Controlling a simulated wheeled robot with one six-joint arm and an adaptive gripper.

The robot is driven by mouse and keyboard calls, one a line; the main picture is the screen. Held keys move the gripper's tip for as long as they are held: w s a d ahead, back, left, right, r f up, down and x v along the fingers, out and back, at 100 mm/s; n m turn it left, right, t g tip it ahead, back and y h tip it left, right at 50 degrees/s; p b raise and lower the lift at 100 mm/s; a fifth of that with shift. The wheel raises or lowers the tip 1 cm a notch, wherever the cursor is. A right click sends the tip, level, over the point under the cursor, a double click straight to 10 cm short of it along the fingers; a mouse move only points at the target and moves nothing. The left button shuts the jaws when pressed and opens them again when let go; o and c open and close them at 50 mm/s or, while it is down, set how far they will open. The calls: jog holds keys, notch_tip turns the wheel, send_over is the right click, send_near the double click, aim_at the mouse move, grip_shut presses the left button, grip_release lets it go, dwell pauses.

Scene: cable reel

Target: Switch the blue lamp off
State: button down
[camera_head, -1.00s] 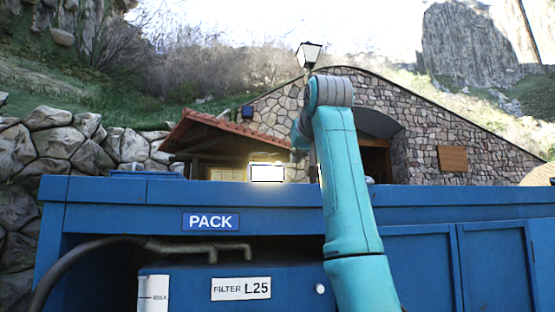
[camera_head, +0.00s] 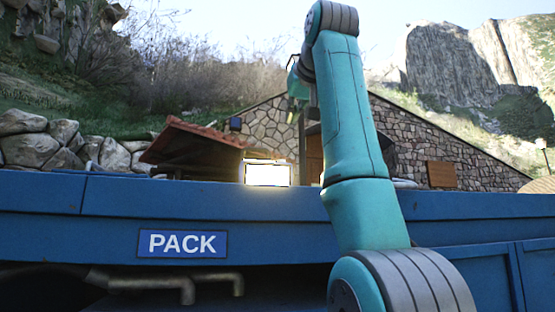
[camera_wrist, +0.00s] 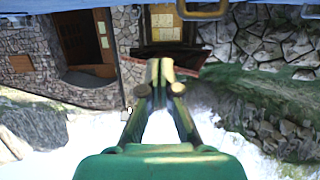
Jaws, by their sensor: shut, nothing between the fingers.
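A lit lamp (camera_head: 267,174) stands on or just behind the top edge of the blue cabinet in the head view, left of my arm. Its face is a bright white rectangle with a glow around it; the glare hides its body colour and any switch. My gripper (camera_wrist: 160,70) is shut and empty in the wrist view, its fingertips together. In the head view it is up behind my arm, mostly hidden, above and right of the lamp.
The blue cabinet (camera_head: 60,226) with a PACK label (camera_head: 183,244) spans the foreground. Bent pipes (camera_head: 190,288) show in its opening below. Behind are a stone building (camera_head: 410,158), a small tiled roof (camera_head: 195,142) and a rock wall (camera_head: 30,150). The wrist view is upside down.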

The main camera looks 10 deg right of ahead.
jog(key=shift+w, duration=0.15)
jog(key=x, duration=0.9)
jog(key=shift+w, duration=0.3)
jog(key=shift+w+f, duration=0.15)
jog(key=shift+f, duration=1.9)
jog(key=shift+f, duration=0.1)
